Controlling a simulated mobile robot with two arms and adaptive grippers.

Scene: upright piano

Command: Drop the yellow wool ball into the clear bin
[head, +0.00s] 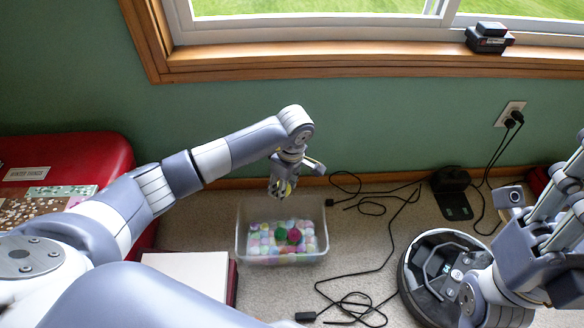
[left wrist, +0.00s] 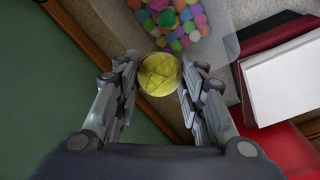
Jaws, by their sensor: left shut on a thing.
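The yellow wool ball (left wrist: 159,74) is between the fingers of my left gripper (left wrist: 160,82), which is shut on it. In the head view my left gripper (head: 282,187) hangs at the back edge of the clear bin (head: 240,243), above it, with the ball mostly hidden by the fingers. The bin holds many pastel balls plus a green ball (head: 280,233) and a red ball (head: 294,236). In the left wrist view the bin (left wrist: 226,47) lies just beyond the ball. My right arm is at the right edge of the head view; its fingertips are not clearly seen.
A round robot vacuum (head: 425,270) sits on the floor at right. Black cables (head: 385,235) lie on the carpet right of the bin. A white-topped box (head: 188,272) is at front left of the bin, and a red case (head: 70,155) is at left. The wall and window sill (head: 330,60) are behind.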

